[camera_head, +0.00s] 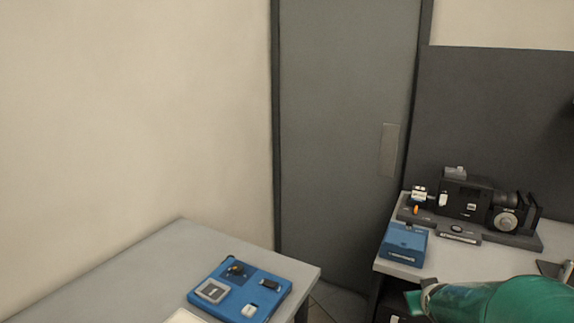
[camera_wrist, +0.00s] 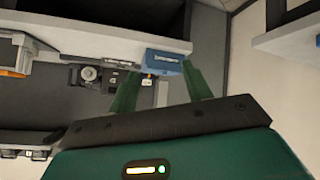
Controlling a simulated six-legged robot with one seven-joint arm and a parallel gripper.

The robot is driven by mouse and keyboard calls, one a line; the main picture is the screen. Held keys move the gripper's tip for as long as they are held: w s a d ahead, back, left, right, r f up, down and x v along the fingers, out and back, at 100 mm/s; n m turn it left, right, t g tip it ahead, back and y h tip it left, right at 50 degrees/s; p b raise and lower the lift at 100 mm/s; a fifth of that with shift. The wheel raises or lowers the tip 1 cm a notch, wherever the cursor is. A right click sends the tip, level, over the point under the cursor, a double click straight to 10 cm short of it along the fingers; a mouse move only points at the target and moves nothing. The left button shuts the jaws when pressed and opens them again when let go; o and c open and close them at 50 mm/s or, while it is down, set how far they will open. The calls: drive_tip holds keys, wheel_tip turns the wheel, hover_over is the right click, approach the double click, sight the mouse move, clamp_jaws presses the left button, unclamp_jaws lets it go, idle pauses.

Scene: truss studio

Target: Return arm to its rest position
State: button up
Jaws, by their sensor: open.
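My gripper (camera_wrist: 161,92) shows in the wrist view as two green fingers spread apart with nothing between them that I can see held. In the wrist view the scene appears upside down, and a blue box (camera_wrist: 165,62) lies beyond the fingertips. In the head view a green part of my arm (camera_head: 510,300) reaches in at the lower right, in front of the right table. The fingers are not clearly visible there.
The right table (camera_head: 460,262) bears a blue box (camera_head: 404,245) and black camera gear (camera_head: 468,198). The left table (camera_head: 150,262) bears a blue tray (camera_head: 262,312) with small devices. A grey door (camera_head: 340,130) stands behind, with a gap between the tables.

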drive_tip(key=s+a+r+g+y, duration=0.1)
drive_tip(key=s+a+r, duration=0.3)
drive_tip(key=s+a, duration=0.5)
drive_tip(key=s+a+r+g+y, duration=0.2)
drive_tip(key=s+a+r, duration=0.2)
drive_tip(key=s+a, duration=0.6)
drive_tip(key=s, duration=0.3)
drive_tip(key=shift+r+g+y, duration=0.2)
drive_tip(key=shift+g+y, duration=0.1)
drive_tip(key=shift+g, duration=0.1)
